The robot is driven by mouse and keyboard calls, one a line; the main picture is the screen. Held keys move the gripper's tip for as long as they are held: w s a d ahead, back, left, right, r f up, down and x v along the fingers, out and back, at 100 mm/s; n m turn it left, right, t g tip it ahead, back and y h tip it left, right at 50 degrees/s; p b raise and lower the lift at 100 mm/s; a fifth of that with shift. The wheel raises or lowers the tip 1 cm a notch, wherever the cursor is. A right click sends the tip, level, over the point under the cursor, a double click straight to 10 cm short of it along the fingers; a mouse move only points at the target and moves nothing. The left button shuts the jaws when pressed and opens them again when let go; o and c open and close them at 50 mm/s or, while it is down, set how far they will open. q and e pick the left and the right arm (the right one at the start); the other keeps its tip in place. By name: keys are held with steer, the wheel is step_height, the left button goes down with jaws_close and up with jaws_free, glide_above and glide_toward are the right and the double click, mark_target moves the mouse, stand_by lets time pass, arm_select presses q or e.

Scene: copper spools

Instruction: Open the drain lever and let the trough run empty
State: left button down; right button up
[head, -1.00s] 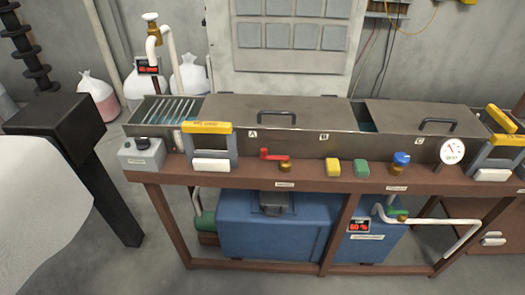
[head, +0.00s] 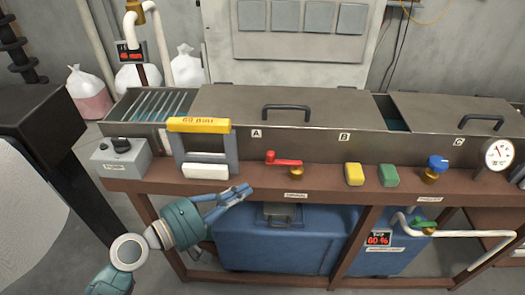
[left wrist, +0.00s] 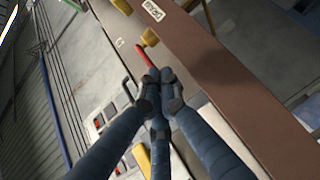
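The drain lever (head: 283,161) is a red handle on a brass fitting at the front of the bench, pointing left along the trough. It also shows in the left wrist view (left wrist: 143,56), just beyond my fingertips. The trough (head: 300,138) is a long metal tank with sections marked A, B and C; bluish liquid shows in a gap between its covers. My left gripper (head: 247,188) is below and left of the lever, in front of the bench edge, apart from the lever. Its fingers converge closely, nothing visible between them; whether they are shut is unclear. My right gripper is out of view.
A yellow-handled frame (head: 200,125) stands left of the lever. Yellow (head: 354,174) and green (head: 389,175) blocks, a blue-knobbed valve (head: 436,166) and a round gauge (head: 498,154) are to its right. A blue tank (head: 245,250) sits beneath the bench (head: 340,195).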

arm_select(q)
steer(key=w+a+r+n+t, duration=0.1)
steer(key=r, duration=0.1)
steer(key=w+a+r+n+t, duration=0.1)
steer(key=w, duration=0.1)
steer(key=shift+a+r+n, duration=0.3)
steer(key=shift+r+n, duration=0.05)
steer(key=shift+n, duration=0.05)
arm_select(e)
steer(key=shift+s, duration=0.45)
arm_select(q)
steer(key=p+x, duration=0.3)
steer(key=x, duration=0.5)
steer(key=shift+w+d+r, duration=0.1)
steer(key=shift+w+d, duration=0.05)
steer(key=shift+w, duration=0.1)
steer(key=shift+x, duration=0.8)
steer(key=shift+s, duration=0.1)
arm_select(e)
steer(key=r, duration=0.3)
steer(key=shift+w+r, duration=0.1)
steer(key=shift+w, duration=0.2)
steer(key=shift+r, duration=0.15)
